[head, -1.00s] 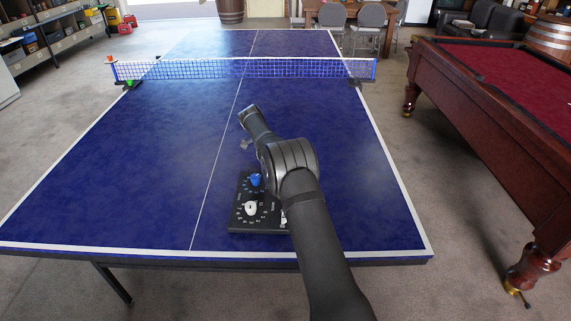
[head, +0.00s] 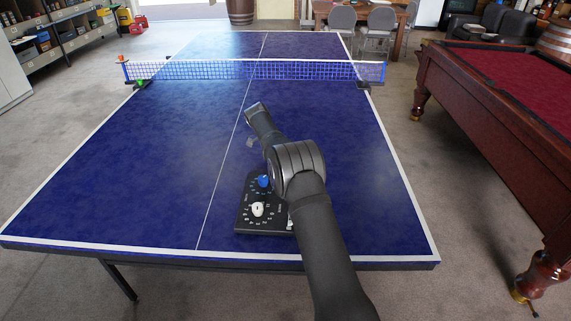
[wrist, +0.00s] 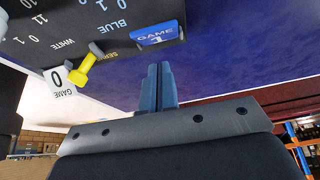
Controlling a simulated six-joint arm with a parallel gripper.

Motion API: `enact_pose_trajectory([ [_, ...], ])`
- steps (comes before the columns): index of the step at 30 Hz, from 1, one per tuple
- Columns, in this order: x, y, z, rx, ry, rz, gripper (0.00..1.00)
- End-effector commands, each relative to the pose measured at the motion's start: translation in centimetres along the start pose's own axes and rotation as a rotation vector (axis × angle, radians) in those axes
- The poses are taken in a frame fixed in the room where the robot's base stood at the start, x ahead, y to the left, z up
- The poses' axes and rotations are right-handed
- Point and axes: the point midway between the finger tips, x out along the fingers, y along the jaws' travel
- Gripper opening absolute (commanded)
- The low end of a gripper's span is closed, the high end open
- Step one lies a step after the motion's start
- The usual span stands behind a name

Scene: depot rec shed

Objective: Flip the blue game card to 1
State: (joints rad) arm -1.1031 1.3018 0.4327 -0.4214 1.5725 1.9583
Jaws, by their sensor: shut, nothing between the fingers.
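The scoreboard (head: 247,222) is a black board lying near the front edge of the blue table, with a blue knob (head: 263,181) and a white knob (head: 257,209). In the wrist view, the blue game card (wrist: 153,33) sits at the board's edge. It reads GAME above a foreshortened mark that looks like 1. A white game card (wrist: 60,83) showing 0 hangs at the same edge, next to a yellow lever (wrist: 85,65). My gripper (wrist: 159,68) is shut and empty just off the blue card, apart from it by a small gap. In the head view my arm hides the fingers.
The table-tennis table (head: 330,130) is clear beyond the board, up to its net (head: 320,71). A pool table (head: 500,120) with a red cloth stands at the right, across a strip of floor.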

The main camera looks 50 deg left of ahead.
Motion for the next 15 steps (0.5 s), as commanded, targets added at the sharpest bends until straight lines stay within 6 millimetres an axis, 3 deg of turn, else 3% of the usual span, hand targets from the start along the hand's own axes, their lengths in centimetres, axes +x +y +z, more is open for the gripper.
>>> enact_pose_trajectory([
  [5, -0.3, 0.0, 0.0, 0.0, 0.0, -0.001, 0.0],
  [15, -5.6, -0.1, 0.0, 0.0, -0.001, -0.003, 0.0],
])
